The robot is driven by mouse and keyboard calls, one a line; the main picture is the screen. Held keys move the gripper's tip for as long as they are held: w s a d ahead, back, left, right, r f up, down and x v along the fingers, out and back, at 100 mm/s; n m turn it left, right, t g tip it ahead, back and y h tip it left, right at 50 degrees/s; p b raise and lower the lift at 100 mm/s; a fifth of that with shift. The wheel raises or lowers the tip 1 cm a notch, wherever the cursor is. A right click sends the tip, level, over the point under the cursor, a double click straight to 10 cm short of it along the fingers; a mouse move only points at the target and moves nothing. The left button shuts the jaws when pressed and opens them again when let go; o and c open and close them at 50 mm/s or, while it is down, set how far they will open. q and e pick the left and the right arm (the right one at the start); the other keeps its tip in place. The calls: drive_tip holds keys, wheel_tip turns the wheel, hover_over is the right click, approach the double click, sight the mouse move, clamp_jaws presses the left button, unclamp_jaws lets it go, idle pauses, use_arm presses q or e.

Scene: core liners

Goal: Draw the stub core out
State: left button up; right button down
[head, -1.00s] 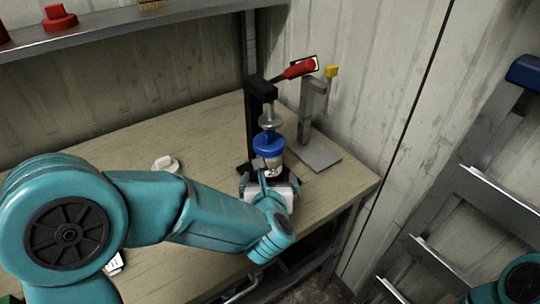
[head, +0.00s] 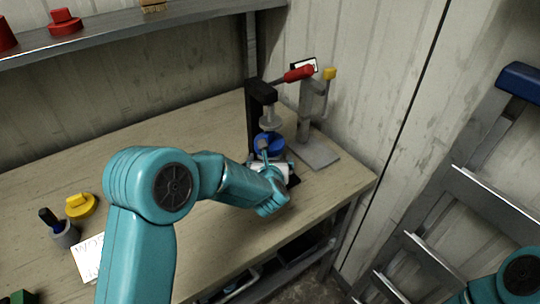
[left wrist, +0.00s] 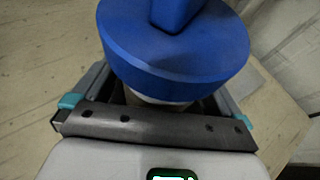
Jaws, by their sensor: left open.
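A blue cap (head: 268,143) with a raised bar sits on top of a pale cylinder under the plunger of a black bench press (head: 262,94). In the left wrist view the cap (left wrist: 175,58) fills the top middle, with only a thin pale strip of cylinder below it. My left gripper (head: 270,163) is at the cylinder on its near side. Its two fingers are apart on either side of the cap and cylinder (left wrist: 155,107), with no grip visible. The core itself is hidden. My right gripper is out of view.
A grey stand (head: 318,148) with a yellow-topped post is right of the press. A yellow cap (head: 80,205), a grey cup (head: 64,233) and a white label card (head: 90,258) lie on the bench (head: 190,150) at left. A metal rack (head: 480,200) stands at right.

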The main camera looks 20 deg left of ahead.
use_arm(q)
drive_tip(key=c, duration=0.9)
drive_tip(key=shift+r, duration=0.1)
drive_tip(key=shift+r+b, duration=0.3)
drive_tip(key=shift+b, duration=0.05)
drive_tip(key=shift+s+d+b, duration=0.6)
drive_tip(key=shift+s+d, duration=0.3)
drive_tip(key=shift+d, duration=0.3)
drive_tip(key=shift+s+d+b, duration=0.6)
drive_tip(key=shift+s+d, duration=0.25)
drive_tip(key=shift+d, duration=0.3)
drive_tip(key=shift+s+d+b, duration=0.5)
drive_tip(key=shift+s+d, duration=0.45)
drive_tip(key=shift+d, duration=0.25)
drive_tip(key=shift+s+d+b, duration=0.45)
drive_tip(key=shift+s+d, duration=0.5)
drive_tip(key=shift+d, duration=0.2)
drive_tip(key=shift+s+d+b, duration=0.5)
drive_tip(key=shift+s+d, duration=0.45)
drive_tip(key=shift+d, duration=0.25)
drive_tip(key=shift+r, duration=0.1)
